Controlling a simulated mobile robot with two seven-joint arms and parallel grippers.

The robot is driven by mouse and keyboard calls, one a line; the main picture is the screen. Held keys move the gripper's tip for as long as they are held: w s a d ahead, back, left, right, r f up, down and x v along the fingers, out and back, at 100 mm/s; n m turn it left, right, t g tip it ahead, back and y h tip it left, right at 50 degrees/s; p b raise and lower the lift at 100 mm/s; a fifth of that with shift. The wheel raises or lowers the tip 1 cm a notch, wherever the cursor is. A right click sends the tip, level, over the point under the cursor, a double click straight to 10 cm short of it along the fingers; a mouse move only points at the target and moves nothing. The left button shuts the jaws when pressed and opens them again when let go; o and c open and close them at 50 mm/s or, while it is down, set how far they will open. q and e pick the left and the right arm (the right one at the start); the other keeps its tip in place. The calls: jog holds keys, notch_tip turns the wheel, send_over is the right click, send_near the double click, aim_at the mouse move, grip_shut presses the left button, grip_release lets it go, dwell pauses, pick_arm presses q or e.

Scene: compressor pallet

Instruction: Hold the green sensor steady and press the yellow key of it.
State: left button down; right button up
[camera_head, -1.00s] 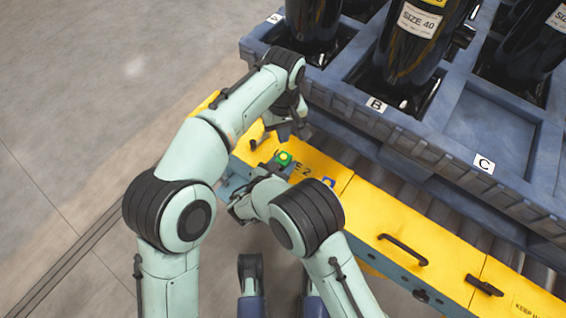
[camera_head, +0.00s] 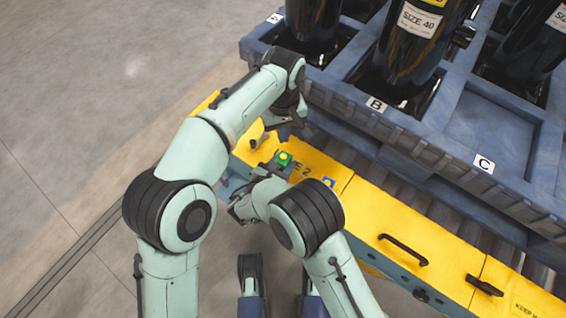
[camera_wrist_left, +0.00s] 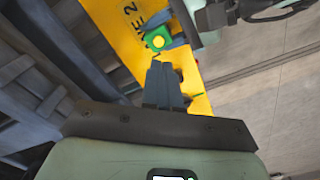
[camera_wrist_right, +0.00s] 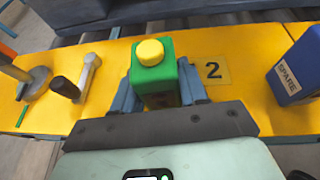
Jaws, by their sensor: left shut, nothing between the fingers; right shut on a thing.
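The green sensor (camera_wrist_right: 157,82) with its round yellow key (camera_wrist_right: 150,52) on top stands upright between the fingers of my right gripper (camera_wrist_right: 158,92), which is shut on it. In the head view the sensor (camera_head: 283,160) is small, beside my right wrist. My left gripper (camera_wrist_left: 163,72) is shut and empty. In the left wrist view its fingertips point toward the sensor (camera_wrist_left: 158,38) and appear just short of the yellow key; the exact gap cannot be told. In the head view the left fingertips are hard to make out.
The yellow deck (camera_head: 375,215) has a black handle (camera_head: 402,250). A blue box marked SPARE (camera_wrist_right: 297,68) stands right of the sensor, and a metal lever with a dark knob (camera_wrist_right: 66,88) stands left. A blue pallet (camera_head: 430,148) with black cylinders is close behind.

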dwell(0.6)
pick_arm(q)
jog(key=n+h, duration=0.3)
jog(key=n, duration=0.5)
jog(key=r+n+h, duration=0.1)
jog(key=n+h, duration=0.2)
jog(key=n, duration=0.5)
jog(key=a+n+t+h, duration=0.1)
jog(key=n+h, duration=0.2)
jog(key=n, duration=0.5)
jog(key=shift+w+r+n, duration=0.15)
jog(key=shift+n, duration=0.25)
send_over(280, 158)
jog(key=shift+f, duration=4.4)
jog(key=shift+f, duration=0.15)
jog(key=shift+f, duration=0.3)
